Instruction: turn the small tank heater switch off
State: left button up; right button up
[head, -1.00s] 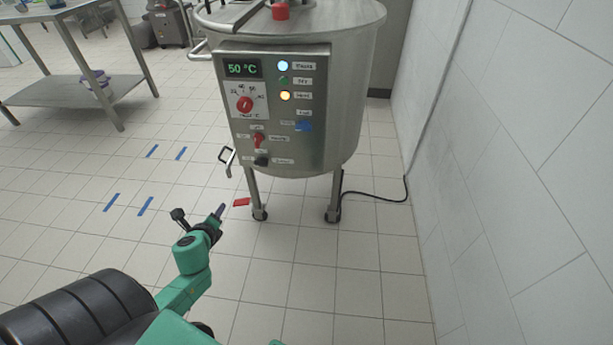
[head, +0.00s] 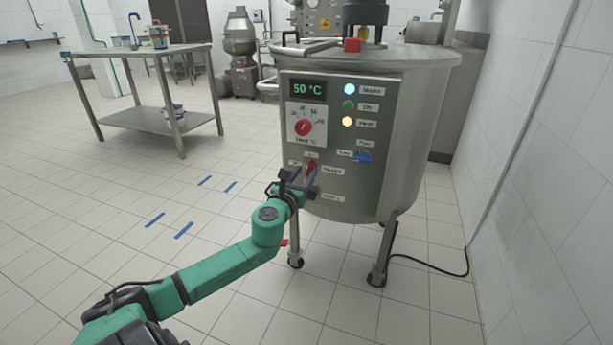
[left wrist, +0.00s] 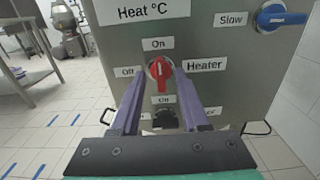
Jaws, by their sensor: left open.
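The small steel tank (head: 425,130) stands on wheeled legs with its control panel facing me. The red heater switch (head: 311,167) is low on the panel, partly hidden by my gripper in the head view. In the left wrist view the switch (left wrist: 160,70) stands upright, in line with the "On" label (left wrist: 158,44) above it; the "Off" label (left wrist: 128,71) is to its left. My left gripper (left wrist: 159,78) is open, with one finger on each side of the switch; I cannot tell whether they touch it. The Heat lamp (head: 347,121) glows orange.
A black knob (left wrist: 165,119) sits just below the heater switch, between the fingers. A blue handle (left wrist: 284,17) is at upper right, and a red temperature dial (head: 303,127) above. A steel table (head: 150,120) stands back left; a wall is at right.

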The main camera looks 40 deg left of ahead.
pick_arm(q)
jog(key=shift+x, duration=0.85)
grip_shut()
